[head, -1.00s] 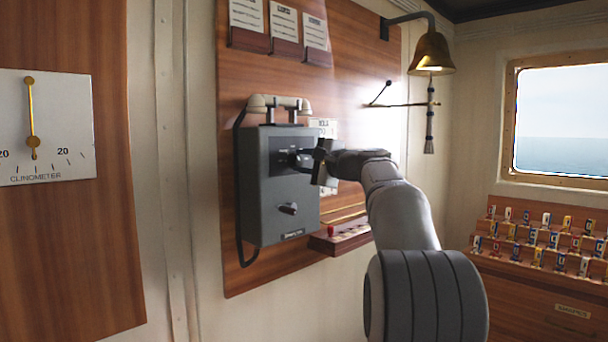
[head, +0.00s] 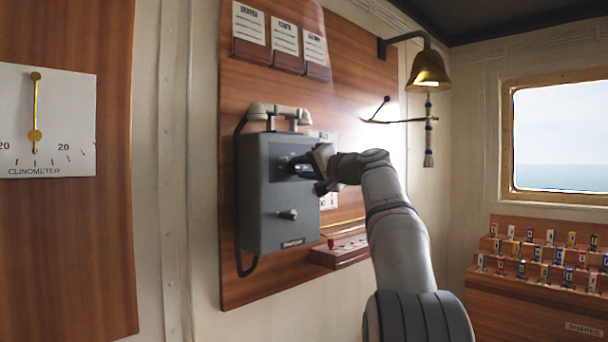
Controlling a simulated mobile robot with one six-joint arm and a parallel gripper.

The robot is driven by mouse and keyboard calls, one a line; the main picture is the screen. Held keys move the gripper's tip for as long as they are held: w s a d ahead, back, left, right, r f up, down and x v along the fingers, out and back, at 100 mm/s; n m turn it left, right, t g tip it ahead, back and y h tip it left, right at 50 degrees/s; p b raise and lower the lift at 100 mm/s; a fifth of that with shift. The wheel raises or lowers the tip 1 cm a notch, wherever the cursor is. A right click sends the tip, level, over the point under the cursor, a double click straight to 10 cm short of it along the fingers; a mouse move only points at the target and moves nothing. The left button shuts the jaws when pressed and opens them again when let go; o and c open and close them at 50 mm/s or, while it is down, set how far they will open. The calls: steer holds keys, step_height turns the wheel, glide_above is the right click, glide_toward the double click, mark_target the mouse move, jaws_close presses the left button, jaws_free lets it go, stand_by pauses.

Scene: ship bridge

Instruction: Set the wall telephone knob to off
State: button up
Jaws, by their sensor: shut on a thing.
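The wall telephone (head: 265,205) is a grey box on a wooden board, with a cream handset (head: 280,111) lying across its top. A dark knob (head: 303,168) sits on the upper front of the box, partly hidden by my gripper. My gripper (head: 313,170) reaches in from the right and is shut on this upper knob. A second small knob or lever (head: 288,215) sits lower on the front, clear of the gripper. The knob's markings are too small and covered to read.
A brass bell (head: 428,72) hangs from a bracket above right of my arm. A small red-topped shelf (head: 340,252) juts out below the telephone. A clinometer (head: 48,120) is at the left. A flag rack (head: 540,262) stands at the right under a window.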

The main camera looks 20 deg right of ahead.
steer(key=shift+f+n, duration=0.15)
steer(key=shift+n, duration=0.35)
steer(key=o, duration=1)
steer(key=b+v, duration=0.1)
steer(key=v, duration=0.6)
steer(key=shift+s+d+b, duration=0.1)
steer(key=shift+s+b, duration=0.25)
